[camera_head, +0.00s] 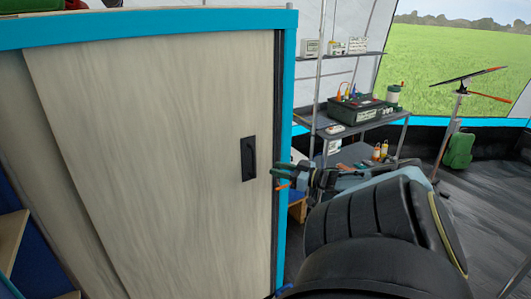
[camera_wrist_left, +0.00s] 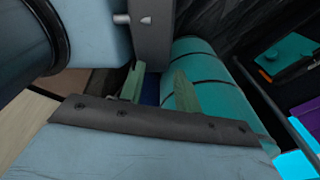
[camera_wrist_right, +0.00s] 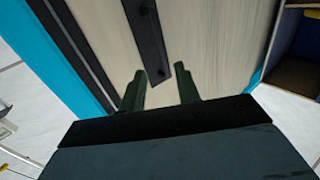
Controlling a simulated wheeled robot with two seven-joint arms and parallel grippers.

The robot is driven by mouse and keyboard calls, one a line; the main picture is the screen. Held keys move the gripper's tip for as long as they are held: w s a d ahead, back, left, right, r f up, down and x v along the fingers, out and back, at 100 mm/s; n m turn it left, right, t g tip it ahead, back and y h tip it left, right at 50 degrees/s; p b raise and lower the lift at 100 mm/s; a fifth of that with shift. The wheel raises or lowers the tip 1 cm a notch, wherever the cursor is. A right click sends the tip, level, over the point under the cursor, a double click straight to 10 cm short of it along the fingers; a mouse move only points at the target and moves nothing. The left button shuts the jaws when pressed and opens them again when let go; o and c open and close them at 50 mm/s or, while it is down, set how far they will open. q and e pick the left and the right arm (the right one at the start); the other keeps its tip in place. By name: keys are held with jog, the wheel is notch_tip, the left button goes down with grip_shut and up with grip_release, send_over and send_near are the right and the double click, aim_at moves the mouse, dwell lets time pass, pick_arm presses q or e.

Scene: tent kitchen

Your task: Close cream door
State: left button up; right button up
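The cream door (camera_head: 160,150) is a pale wood-grain sliding panel in a turquoise-framed cabinet. Its right edge is beside the right post, with a narrow dark strip between them. Its slanted left edge overlaps another pale panel (camera_head: 25,150). A black recessed handle (camera_head: 248,158) is near its right edge. My right gripper (camera_head: 280,177) is just right of the handle. In the right wrist view my right gripper (camera_wrist_right: 160,72) has its fingers apart and empty, close to the handle (camera_wrist_right: 147,40); contact is unclear. My left gripper (camera_wrist_left: 160,80) shows parted, empty fingers.
The turquoise right post (camera_head: 285,130) stands close to my right gripper. Behind it, a metal shelf unit (camera_head: 365,127) holds tools and a dark case. A green bag (camera_head: 458,150) sits on the floor at right. A turquoise roll (camera_wrist_left: 205,80) is near my left gripper.

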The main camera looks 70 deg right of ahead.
jog(key=s+p, duration=0.1)
jog(key=s, duration=0.4)
jog(key=shift+s+a, duration=0.15)
jog(key=shift+s, duration=0.05)
jog(key=s+a+f+m+g+h, duration=0.1)
jog(key=s+a+f+g, duration=0.25)
jog(key=f, duration=0.75)
jog(key=s+a+f+g+h, duration=0.1)
jog(key=s+a+f+g, duration=0.3)
jog(key=f, duration=0.6)
jog(key=s+a+f+m+g+h, duration=0.1)
jog(key=s+a+f+g, duration=0.1)
jog(key=s+a+f, duration=0.65)
jog(key=a+f+n+g+y, duration=0.1)
jog(key=a+f+g, duration=0.1)
jog(key=a+f, duration=0.4)
jog(key=s+a+f+n+g+y, duration=0.1)
jog(key=a+f, duration=0.5)
jog(key=a, duration=1)
jog(key=s+a+f+n+g+y, duration=0.1)
jog(key=a+f+n+g+y, duration=0.1)
jog(key=a+f, duration=0.5)
jog(key=a+n+g, duration=0.1)
jog(key=a+g, duration=0.1)
jog(key=a, duration=0.3)
jog(key=shift+s, duration=0.25)
